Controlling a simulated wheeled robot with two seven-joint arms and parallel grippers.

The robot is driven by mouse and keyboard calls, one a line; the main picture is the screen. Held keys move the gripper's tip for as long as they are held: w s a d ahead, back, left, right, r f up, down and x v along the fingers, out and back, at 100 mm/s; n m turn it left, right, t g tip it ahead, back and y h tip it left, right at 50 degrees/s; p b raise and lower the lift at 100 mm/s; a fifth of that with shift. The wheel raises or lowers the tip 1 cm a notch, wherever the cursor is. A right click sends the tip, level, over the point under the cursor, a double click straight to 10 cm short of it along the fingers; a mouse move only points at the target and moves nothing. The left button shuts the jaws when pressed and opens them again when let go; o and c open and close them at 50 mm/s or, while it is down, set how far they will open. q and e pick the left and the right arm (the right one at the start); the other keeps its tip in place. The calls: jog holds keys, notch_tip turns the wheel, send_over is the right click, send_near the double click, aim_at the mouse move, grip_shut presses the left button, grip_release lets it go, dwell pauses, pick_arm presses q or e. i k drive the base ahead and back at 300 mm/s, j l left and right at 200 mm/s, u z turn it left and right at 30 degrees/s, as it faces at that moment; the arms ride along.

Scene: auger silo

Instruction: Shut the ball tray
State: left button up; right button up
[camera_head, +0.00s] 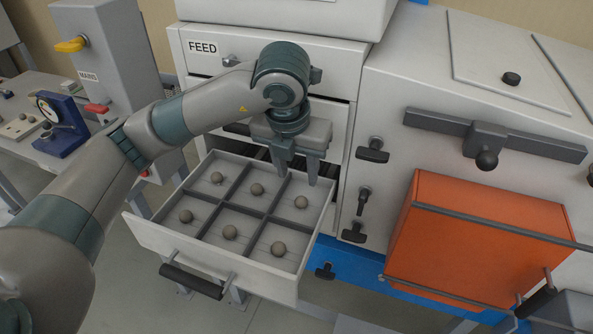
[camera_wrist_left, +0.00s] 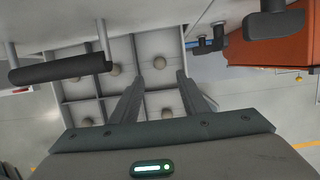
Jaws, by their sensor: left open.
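The ball tray (camera_head: 150,238) is a pale drawer pulled out from the cabinet below the FEED label. It is split into six compartments, each with a grey ball, such as the front middle ball (camera_head: 229,233). Its dark bar handle (camera_head: 191,281) is on the front face; the handle also shows in the left wrist view (camera_wrist_left: 60,68). My left gripper (camera_head: 296,178) points down over the back right part of the tray, apart from the handle. Its fingers (camera_wrist_left: 155,98) are spread with nothing between them. My right gripper is not in view.
An orange box (camera_head: 460,245) with a grey rail juts out right of the tray. Black knobs (camera_head: 373,152) stick out from the cabinet between them. A blue device (camera_head: 62,128) sits on a bench at left. Open floor lies in front of the tray.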

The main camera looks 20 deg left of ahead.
aim_at(247, 261)
jog(key=u, duration=1.35)
